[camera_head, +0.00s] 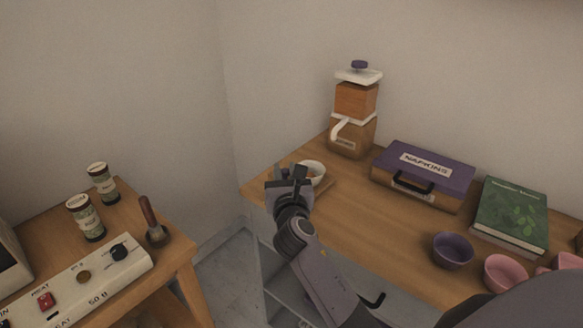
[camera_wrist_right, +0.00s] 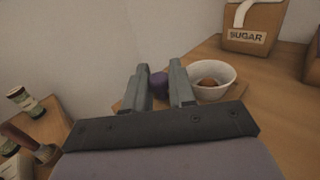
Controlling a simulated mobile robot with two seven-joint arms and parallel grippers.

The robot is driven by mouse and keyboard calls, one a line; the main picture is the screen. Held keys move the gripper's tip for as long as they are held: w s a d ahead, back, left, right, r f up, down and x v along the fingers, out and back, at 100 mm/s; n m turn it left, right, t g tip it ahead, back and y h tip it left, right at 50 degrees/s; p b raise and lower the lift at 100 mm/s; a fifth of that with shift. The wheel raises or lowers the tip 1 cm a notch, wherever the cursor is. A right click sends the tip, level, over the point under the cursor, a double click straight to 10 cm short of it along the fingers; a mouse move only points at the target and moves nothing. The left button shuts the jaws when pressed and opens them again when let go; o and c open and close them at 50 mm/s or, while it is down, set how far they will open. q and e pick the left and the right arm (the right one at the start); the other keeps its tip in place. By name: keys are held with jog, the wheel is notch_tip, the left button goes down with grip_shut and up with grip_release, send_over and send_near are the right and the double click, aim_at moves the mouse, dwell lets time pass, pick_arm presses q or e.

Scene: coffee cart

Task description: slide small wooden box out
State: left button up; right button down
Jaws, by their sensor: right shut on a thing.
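A small, low wooden piece (camera_head: 322,187) lies at the table's left end, under a white bowl. I cannot tell how deep it is. Its edge also shows in the right wrist view (camera_wrist_right: 120,105). A round purple knob (camera_wrist_right: 159,86) sits at its left side. My right gripper (camera_head: 291,174) is at this end of the table, just left of the bowl. In the right wrist view its fingers (camera_wrist_right: 160,70) are on either side of the purple knob, shut on it. The fingers hide part of the wooden piece. My left gripper is not in view.
The white bowl (camera_head: 313,170) holds a brown round thing (camera_wrist_right: 208,83). A purple napkins case (camera_head: 424,170), a green book (camera_head: 511,214) and cups (camera_head: 453,250) are to the right. A gap separates the left table (camera_head: 171,262).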

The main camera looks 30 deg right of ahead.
jog(key=shift+s+a+f, duration=0.1)
jog(key=shift+s+a, duration=0.15)
jog(key=shift+a, duration=0.4)
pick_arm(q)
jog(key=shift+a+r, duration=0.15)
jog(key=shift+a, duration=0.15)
pick_arm(e)
jog(key=shift+a+f, duration=0.1)
jog(key=c, duration=1)
grip_release()
jog(key=shift+a, duration=0.1)
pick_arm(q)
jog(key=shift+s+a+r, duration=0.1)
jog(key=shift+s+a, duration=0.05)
pick_arm(e)
jog(key=shift+s, duration=0.1)
